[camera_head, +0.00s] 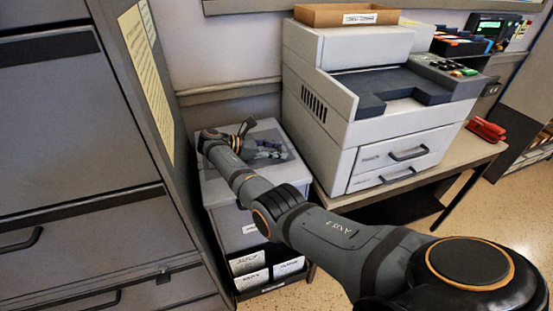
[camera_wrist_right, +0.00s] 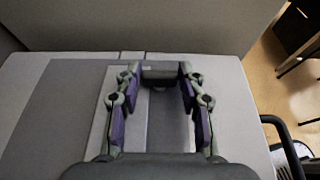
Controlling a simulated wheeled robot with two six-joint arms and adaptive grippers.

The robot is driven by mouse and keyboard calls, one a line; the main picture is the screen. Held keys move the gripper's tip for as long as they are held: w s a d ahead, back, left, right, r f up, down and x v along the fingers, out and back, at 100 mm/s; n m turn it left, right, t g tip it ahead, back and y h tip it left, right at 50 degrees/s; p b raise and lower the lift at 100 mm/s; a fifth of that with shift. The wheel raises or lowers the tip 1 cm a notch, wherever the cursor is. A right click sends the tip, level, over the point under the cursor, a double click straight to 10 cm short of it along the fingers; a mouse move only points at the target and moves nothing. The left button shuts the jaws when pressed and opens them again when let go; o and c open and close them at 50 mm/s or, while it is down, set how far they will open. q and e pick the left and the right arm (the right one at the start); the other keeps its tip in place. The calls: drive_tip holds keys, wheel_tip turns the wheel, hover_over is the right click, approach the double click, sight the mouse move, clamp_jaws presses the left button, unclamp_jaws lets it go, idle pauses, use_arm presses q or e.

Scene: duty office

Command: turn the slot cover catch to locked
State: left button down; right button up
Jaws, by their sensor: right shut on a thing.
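My right gripper (camera_head: 268,150) is over the flat top of the low grey cabinet (camera_head: 229,226), between the tall lockers and the printer. In the right wrist view its purple-padded fingers (camera_wrist_right: 158,82) stand on either side of a small dark grey block, which looks like the slot cover catch (camera_wrist_right: 160,74). The fingers are shut on it. A darker grey plate (camera_wrist_right: 55,115), apparently the slot cover, lies on the lighter top beneath. In the head view the catch is hidden by the gripper, and which way it is turned cannot be told. My left gripper is out of view.
A large printer (camera_head: 318,105) stands on a desk just right of the cabinet, with a cardboard tray (camera_head: 345,16) on top. A red stapler (camera_head: 486,130) lies on the desk's right part. Tall grey lockers (camera_head: 70,140) close off the left. Speckled floor shows at right.

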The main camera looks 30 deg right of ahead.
drive_tip(key=shift+f, duration=0.1)
idle(0.5)
drive_tip(key=o, duration=1.2)
drive_tip(key=shift+c, duration=0.2)
wheel_tip(320, 180, up, 10)
